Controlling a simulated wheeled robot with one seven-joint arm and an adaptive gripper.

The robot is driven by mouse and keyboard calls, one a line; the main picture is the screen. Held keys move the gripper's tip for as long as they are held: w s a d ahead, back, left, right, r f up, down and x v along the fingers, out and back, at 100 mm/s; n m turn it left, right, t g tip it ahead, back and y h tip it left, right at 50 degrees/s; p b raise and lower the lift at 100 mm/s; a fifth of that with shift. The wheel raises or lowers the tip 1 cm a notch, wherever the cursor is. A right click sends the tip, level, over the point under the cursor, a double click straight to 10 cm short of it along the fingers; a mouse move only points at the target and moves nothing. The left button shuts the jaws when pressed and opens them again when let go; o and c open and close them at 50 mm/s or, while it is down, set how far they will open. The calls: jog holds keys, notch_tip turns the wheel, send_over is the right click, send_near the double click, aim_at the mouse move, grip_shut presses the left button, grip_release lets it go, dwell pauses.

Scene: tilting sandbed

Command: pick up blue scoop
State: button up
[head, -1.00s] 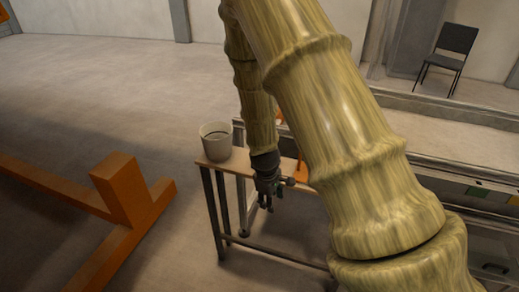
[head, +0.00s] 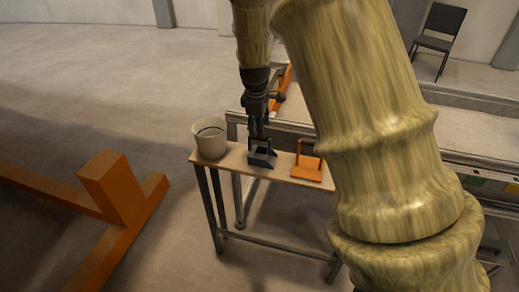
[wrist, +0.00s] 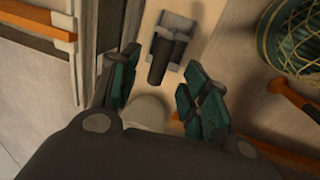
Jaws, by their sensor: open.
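The scoop (head: 262,158) looks dark grey rather than clearly blue. It sits on a narrow wooden bench (head: 232,162), between a bucket and an orange scoop. My gripper (head: 259,132) is just above it in the head view and partly overlaps it. In the wrist view, the scoop (wrist: 181,27) lies near the top centre, its dark handle pointing towards my gripper (wrist: 155,78). The green-padded fingers are spread and empty, with the handle ahead of the gap. I cannot tell whether they touch it.
A whitish bucket (head: 210,140) stands at the bench's left end. An orange scoop (head: 308,170) with an upright handle is to the right. An orange beam frame (head: 122,190) stands on the floor at left. A railing runs behind the bench.

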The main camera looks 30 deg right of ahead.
jog(key=shift+w+d+f+p, duration=0.15)
jog(key=shift+f+p, duration=0.15)
jog(key=shift+f, duration=0.8)
jog(key=shift+w+d+f+p, duration=0.15)
jog(key=shift+f+p, duration=0.1)
jog(key=shift+f, duration=0.8)
jog(key=shift+w+d+f+p, duration=0.15)
jog(key=shift+f+p, duration=0.15)
jog(key=shift+f, duration=0.8)
jog(key=shift+c, duration=0.5)
grip_shut()
